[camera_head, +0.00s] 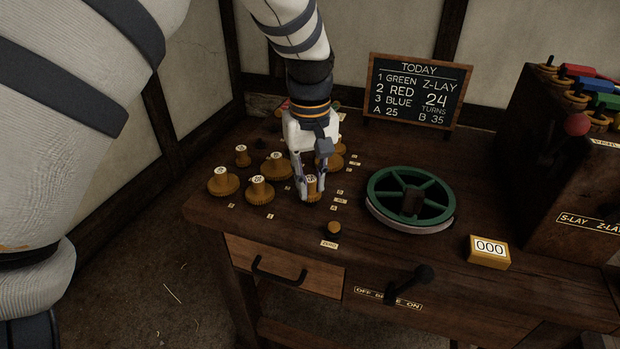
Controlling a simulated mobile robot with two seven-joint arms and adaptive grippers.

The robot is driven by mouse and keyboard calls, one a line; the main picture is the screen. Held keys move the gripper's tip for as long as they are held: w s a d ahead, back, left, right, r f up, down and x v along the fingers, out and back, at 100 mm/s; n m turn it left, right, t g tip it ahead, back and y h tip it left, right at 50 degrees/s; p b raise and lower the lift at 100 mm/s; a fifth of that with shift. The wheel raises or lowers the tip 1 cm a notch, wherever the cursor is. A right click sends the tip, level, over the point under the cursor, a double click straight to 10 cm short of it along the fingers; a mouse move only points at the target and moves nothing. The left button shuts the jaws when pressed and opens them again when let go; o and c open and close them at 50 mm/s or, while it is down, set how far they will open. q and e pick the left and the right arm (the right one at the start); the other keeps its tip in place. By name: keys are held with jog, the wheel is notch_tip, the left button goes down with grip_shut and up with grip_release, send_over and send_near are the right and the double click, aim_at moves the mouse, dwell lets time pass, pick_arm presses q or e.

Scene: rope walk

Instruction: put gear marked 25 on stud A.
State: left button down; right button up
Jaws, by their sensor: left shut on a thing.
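My left gripper (309,188) points down at the bench and is shut on a brass gear (311,195) with a pale number label on its hub. The number is too small to read, and the fingers partly hide the gear. It is low over the bench top; I cannot tell whether it touches the wood. Other brass gears with labelled hubs stand to the left, such as one gear (223,183) and another gear (260,192). The chalkboard (416,91) reads A 25 and B 35. I cannot make out stud A. My right gripper is not in view.
A green spoked wheel (377,206) lies right of the gripper. A small brass knob (334,229) is near the front edge. A yellow counter (488,252) reads 000. A black lever (410,284) sticks out at the front. A dark wooden box (550,200) stands at the right.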

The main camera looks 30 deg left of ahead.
pick_arm(q)
jog(key=shift+f, duration=0.55)
jog(key=c, duration=1.4)
grip_release()
notch_tip(320, 180, up, 6)
jog(key=shift+r+p, duration=0.1)
jog(key=shift+p, duration=0.55)
jog(key=shift+r, duration=0.95)
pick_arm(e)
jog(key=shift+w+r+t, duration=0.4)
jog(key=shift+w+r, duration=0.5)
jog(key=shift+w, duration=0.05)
